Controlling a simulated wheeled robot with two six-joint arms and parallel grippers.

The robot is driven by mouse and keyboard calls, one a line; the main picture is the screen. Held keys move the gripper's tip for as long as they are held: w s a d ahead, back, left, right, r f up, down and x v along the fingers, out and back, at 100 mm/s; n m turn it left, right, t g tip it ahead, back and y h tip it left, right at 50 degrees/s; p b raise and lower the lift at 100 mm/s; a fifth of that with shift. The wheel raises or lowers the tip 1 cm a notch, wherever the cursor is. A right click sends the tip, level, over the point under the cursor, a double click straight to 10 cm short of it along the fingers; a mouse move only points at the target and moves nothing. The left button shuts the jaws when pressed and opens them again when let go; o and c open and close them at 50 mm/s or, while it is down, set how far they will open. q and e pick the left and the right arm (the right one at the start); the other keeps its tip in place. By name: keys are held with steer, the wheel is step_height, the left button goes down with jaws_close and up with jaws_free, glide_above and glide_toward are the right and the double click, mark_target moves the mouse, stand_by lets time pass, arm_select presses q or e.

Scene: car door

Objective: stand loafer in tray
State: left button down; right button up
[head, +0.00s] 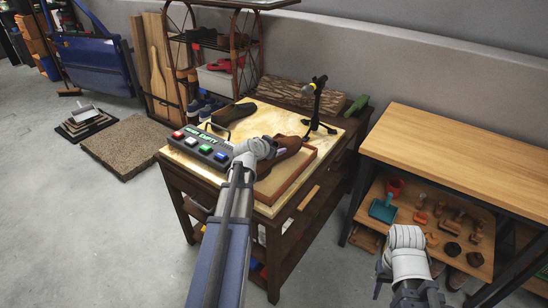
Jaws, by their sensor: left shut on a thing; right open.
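A brown loafer (288,150) is at the front right of the workbench, over or in a shallow tray with a wooden rim (298,185). My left gripper (268,150) is shut on the loafer, and the wrist hides part of the shoe. I cannot tell whether its sole touches the tray floor. A second, dark shoe (235,114) lies farther back on the bench. My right gripper (384,278) is open, low in front of the wooden table at the right; its fingers show only in part.
A box with coloured buttons (207,145) stands on the bench's left edge. A black stand (317,105) rises behind the tray, near a green object (357,105). A shoe rack (215,50) is behind. The right table (470,145) has small items on its lower shelf.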

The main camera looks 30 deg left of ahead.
mark_target(262, 165)
arm_select(q)
steer(key=shift+f+b, duration=1.65)
steer(key=shift+f, duration=0.15)
steer(key=shift+f, duration=0.2)
jaws_free()
steer(key=shift+r, duration=0.25)
steer(key=p+v, duration=0.5)
steer(key=v, duration=0.5)
steer(key=shift+s+d+r, duration=0.1)
steer(key=shift+s+r, duration=0.05)
steer(key=shift+p+v, duration=0.5)
steer(key=shift+v, duration=0.3)
